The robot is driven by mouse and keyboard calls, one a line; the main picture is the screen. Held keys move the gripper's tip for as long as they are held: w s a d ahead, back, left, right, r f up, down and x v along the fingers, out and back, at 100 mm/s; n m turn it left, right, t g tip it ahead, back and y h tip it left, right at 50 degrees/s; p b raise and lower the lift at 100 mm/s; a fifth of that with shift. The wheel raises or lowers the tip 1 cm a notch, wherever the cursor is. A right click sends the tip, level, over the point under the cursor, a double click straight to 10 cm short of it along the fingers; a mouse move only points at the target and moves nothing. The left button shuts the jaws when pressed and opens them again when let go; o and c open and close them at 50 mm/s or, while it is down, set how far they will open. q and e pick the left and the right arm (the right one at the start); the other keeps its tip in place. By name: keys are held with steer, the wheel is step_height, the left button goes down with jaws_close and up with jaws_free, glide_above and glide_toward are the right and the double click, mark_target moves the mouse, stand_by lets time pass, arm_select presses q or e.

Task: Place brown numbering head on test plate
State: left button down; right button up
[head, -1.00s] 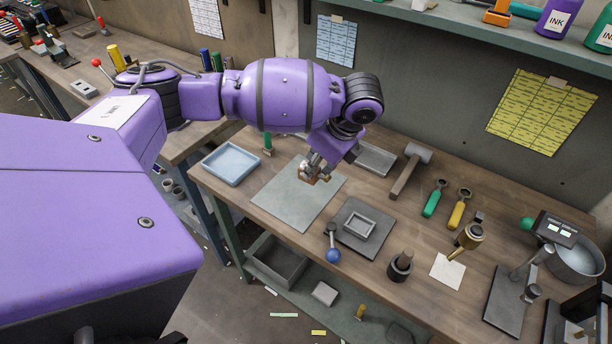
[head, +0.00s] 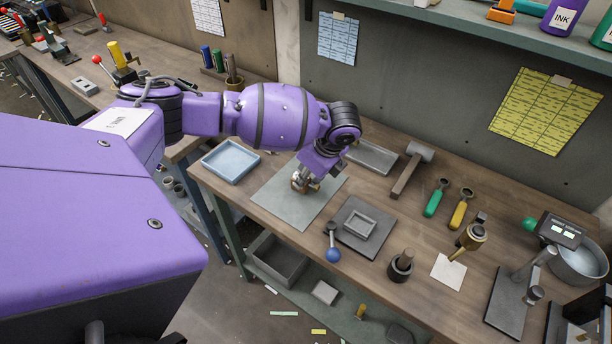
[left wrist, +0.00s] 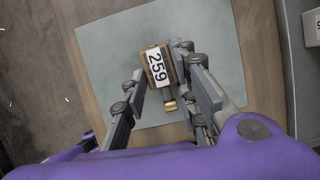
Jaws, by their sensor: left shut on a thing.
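The brown numbering head (left wrist: 155,68) carries a white label reading 259 and has a brass-coloured tip. In the left wrist view it sits between the fingers of my left gripper (left wrist: 160,78), which is shut on it. In the head view my left gripper (head: 304,184) holds it low over a flat grey-green plate (head: 280,205), which I take for the test plate. The plate also fills much of the left wrist view (left wrist: 105,60). Whether the head touches the plate is hard to tell. My right gripper is not in view.
A pale blue tray (head: 230,160) lies left of the plate. A dark plate with a small frame (head: 347,240) and a blue-knobbed lever (head: 333,254) lie right of it. A grey tray (head: 373,158) and a hammer (head: 407,175) are behind.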

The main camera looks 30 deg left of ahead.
arm_select(q)
steer(key=shift+f, duration=0.15)
steer(key=c, duration=1.4)
jaws_free()
steer(key=v, duration=1.2)
